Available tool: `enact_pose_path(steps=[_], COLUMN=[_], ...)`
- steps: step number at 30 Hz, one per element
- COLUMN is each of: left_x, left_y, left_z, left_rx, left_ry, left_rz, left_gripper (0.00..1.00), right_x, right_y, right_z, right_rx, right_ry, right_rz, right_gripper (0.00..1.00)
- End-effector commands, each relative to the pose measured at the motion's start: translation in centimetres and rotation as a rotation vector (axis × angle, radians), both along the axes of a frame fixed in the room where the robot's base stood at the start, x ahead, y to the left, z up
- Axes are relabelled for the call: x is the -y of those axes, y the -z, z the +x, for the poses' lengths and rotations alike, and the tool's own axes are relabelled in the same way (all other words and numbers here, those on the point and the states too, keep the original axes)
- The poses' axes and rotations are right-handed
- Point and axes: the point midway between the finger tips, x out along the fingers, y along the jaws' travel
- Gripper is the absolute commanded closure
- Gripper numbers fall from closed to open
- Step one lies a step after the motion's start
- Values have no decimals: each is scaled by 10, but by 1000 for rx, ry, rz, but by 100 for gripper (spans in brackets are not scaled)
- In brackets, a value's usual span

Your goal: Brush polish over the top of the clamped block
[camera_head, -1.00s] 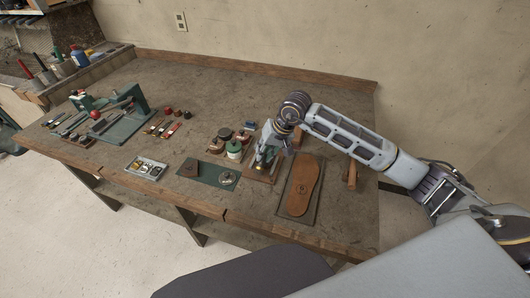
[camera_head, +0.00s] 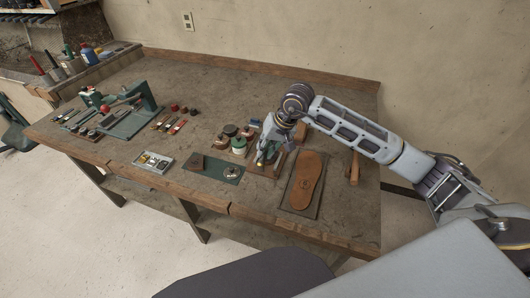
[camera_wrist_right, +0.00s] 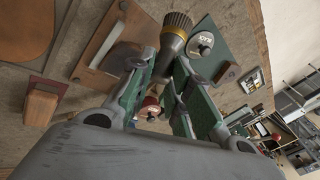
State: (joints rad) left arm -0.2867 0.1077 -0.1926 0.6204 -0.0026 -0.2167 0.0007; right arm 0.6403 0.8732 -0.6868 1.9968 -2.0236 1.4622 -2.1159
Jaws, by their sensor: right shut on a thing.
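My right gripper (camera_head: 264,156) is over the front right of the bench. In the right wrist view its fingers (camera_wrist_right: 167,72) are shut on a brush (camera_wrist_right: 172,42) with a metal ferrule and dark bristles that point away from the wrist. A flat wooden board (camera_wrist_right: 108,36) with a pale metal bar lies beside the brush; the arm hides much of it in the head view. A small brown block (camera_wrist_right: 229,73) stands on a green mat, also in the head view (camera_head: 196,162). I cannot tell which block is clamped. My left gripper is not in view.
A round tin (camera_head: 232,173) lies on the green mat (camera_head: 214,171). A brown sole (camera_head: 304,182) lies on a dark board to the right, with a wooden-handled tool (camera_head: 354,167) beyond. A green stitcher (camera_head: 130,120) is at left.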

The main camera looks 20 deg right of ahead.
Motion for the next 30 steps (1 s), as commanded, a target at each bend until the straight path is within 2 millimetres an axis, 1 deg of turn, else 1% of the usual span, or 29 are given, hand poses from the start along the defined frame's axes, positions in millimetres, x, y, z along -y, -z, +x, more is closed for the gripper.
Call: enact_pose_path(steps=[1,6,12,15,23,30], left_x=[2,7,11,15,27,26], left_y=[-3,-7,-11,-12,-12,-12], left_z=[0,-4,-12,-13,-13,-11], left_rx=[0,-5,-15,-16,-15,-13], left_ry=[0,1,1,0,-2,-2], left_rz=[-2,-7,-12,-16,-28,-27], left_gripper=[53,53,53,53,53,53], right_x=[1,3,6,7,7,7], right_y=[-7,-23,-40,-45,-47,-47], right_z=[0,0,0,0,-1,-1], right_rx=[2,3,3,2,1,1], right_ry=[2,10,15,18,20,20], right_rz=[0,0,-1,0,0,0], right_gripper=[100,100,100,100,100,100])
